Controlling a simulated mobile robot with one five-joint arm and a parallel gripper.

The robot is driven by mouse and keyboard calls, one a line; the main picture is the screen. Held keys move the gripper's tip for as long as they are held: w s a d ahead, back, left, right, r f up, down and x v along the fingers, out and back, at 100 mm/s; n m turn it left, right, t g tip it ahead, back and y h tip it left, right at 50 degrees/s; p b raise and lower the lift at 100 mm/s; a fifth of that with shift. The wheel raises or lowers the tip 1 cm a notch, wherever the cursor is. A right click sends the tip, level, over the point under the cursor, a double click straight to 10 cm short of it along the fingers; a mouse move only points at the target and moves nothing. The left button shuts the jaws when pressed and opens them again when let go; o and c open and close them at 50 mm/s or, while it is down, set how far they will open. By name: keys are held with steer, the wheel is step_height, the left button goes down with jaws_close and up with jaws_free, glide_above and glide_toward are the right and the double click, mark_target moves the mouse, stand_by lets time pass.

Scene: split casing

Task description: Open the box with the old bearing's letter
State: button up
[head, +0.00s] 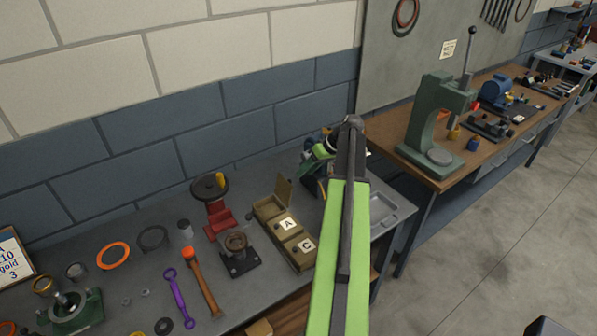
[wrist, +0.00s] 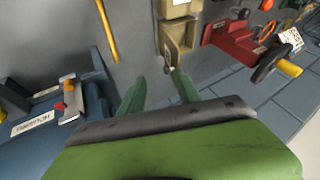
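A tan box (head: 267,207) with a row of compartments stands on the grey workbench. Its lids marked A (head: 287,224) and C (head: 306,245) are shut. The lid of the far compartment (head: 283,190) stands up, and that compartment is open. The box also shows at the top of the wrist view (wrist: 178,38), with the raised lid's knob close ahead of my fingers. My gripper (wrist: 158,92) is open, with nothing between its green fingers. In the head view my arm partly hides it. I cannot tell which bearing is the old one.
A red stand with a black wheel (head: 212,190) and a dark holder (head: 237,252) are left of the box. A sign (head: 12,258) is at far left. A blue vise-like tool (wrist: 65,125) is left of my gripper. A grey tray (head: 385,213) lies right.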

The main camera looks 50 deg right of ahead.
steer(key=p+v, duration=0.6)
steer(key=v, duration=0.3)
steer(key=shift+s+r, duration=0.25)
steer(key=shift+s, duration=0.1)
steer(key=shift+s, duration=0.15)
steer(key=shift+d, duration=0.1)
